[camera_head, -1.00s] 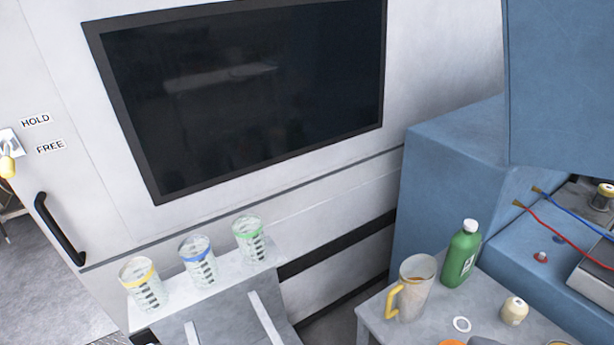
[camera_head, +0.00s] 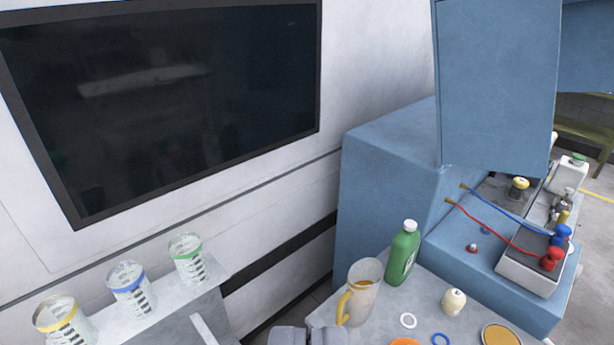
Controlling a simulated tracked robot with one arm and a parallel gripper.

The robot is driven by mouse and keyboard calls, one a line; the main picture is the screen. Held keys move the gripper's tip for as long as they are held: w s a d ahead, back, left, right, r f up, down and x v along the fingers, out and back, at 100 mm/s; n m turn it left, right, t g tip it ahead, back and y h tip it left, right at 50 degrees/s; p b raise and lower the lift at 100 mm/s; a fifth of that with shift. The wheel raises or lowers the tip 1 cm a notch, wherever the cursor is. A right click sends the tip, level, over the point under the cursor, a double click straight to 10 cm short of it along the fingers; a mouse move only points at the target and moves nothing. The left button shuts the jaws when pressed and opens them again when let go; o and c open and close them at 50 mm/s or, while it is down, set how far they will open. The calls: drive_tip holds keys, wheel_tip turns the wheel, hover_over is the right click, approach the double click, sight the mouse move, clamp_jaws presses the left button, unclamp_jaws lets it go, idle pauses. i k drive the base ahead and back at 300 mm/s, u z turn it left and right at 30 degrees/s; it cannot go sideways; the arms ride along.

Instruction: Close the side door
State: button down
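A flat blue panel (camera_head: 497,85) stands upright at the upper right, above and beside the blue cabinet (camera_head: 395,165). It looks like a side door standing open, but its hinge and handle are not clear to me. My gripper (camera_head: 305,337) shows only as two grey parts at the bottom edge, well below and left of the blue panel and apart from it. Its fingertips are cut off by the frame, so I cannot tell whether it is open or shut.
A grey table holds a jug (camera_head: 362,292), a green bottle (camera_head: 402,254), a small cream bottle (camera_head: 453,301) and rings. Three measuring cups (camera_head: 130,288) stand on a shelf at left. A battery-like box (camera_head: 535,270) with red and blue leads sits right. A large dark window (camera_head: 170,100) fills the upper left.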

sight(128, 128)
drive_tip(key=i, duration=0.9)
drive_tip(key=z, duration=0.05)
